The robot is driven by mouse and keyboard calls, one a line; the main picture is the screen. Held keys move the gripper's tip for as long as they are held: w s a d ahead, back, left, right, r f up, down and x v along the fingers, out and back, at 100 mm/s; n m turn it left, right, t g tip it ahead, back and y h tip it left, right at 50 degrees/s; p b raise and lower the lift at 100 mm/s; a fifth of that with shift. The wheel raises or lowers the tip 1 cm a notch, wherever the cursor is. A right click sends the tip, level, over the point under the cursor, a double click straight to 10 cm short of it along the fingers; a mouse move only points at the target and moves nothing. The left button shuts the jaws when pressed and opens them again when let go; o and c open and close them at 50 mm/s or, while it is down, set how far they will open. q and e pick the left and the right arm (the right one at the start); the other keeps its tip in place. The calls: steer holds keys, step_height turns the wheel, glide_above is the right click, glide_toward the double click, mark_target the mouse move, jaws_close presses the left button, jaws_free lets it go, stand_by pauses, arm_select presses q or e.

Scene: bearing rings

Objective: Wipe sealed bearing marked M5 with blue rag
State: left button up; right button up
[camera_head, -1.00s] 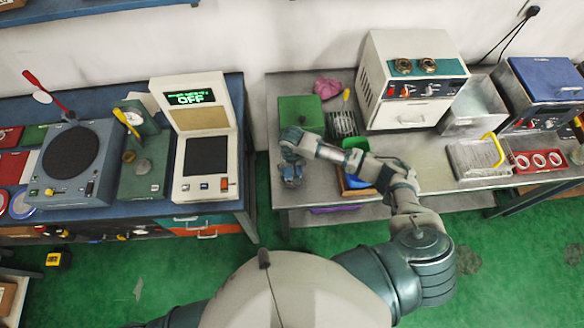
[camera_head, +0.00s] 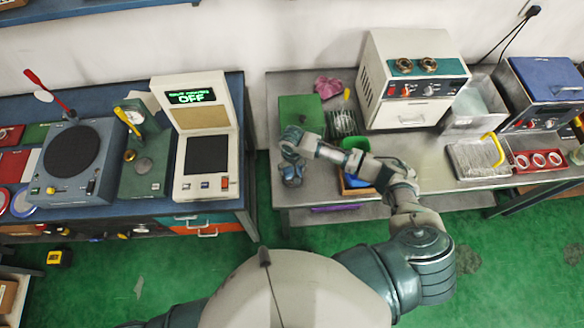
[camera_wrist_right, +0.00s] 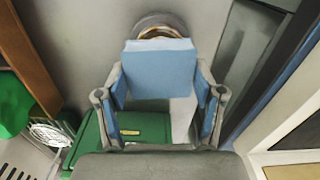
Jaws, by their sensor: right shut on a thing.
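My right gripper (camera_wrist_right: 160,98) is shut on the blue rag (camera_wrist_right: 158,72), a light blue, flat-sided piece between its fingers in the right wrist view. A round grey ring with a brownish inner edge (camera_wrist_right: 158,20), perhaps a bearing, shows just beyond the rag; I cannot tell whether they touch. No M5 mark is legible. In the head view the right gripper (camera_head: 291,178) is small, above the front left part of the grey bench (camera_head: 440,180). My left gripper is out of view.
A green box (camera_head: 300,112) stands behind the right gripper, with a pink cloth (camera_head: 328,87) farther back. A wooden bin (camera_head: 345,188) is to the right. A white machine (camera_head: 412,85) bears two rings. A red tray (camera_head: 521,168) holds white rings. A gap separates the benches.

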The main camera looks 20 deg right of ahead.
steer(key=shift+f+b, duration=0.3)
steer(key=shift+f, duration=0.9)
stand_by(0.5)
steer(key=shift+a, duration=0.15)
steer(key=shift+a+r+p, duration=0.1)
steer(key=shift+a+p, duration=0.4)
steer(key=shift+a, duration=0.15)
steer(key=shift+d, duration=0.1)
steer(key=shift+s+d+p, duration=0.1)
steer(key=shift+d+p, duration=0.3)
steer(key=shift+p, duration=0.2)
steer(key=shift+s+d+p, duration=0.2)
steer(key=shift+d+p, duration=0.55)
steer(key=shift+d, duration=0.25)
steer(key=shift+a, duration=0.15)
